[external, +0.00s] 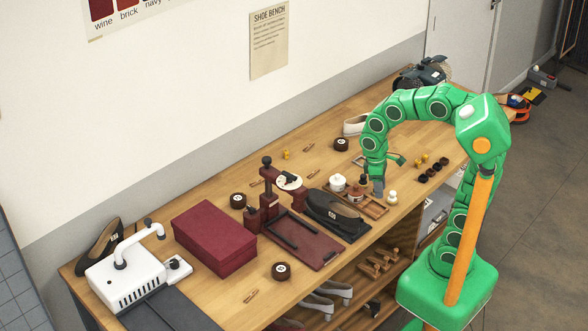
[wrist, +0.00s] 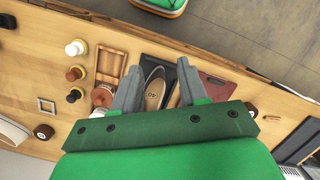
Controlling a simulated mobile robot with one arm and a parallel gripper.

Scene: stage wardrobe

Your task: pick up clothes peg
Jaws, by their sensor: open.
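Several small wooden pieces that look like clothes pegs lie flat on the bench in the external view: one near the front edge (external: 251,296), one at the middle back (external: 313,174), one further back (external: 308,147) and another left of the red clamp. They are too small to make out in detail. My gripper (external: 379,187) points down over the bench near a wooden tray, apart from these pieces. In the wrist view my gripper (wrist: 157,88) is open, with nothing held between its fingers; a shoe shows beyond them.
A wooden tray (external: 374,207), white and dark-lidded jars (external: 337,183), and a dark shoe (external: 335,209) on a black mat crowd my gripper. A dark red box (external: 214,238) and a white machine (external: 138,277) stand left. Some bare bench lies at the back.

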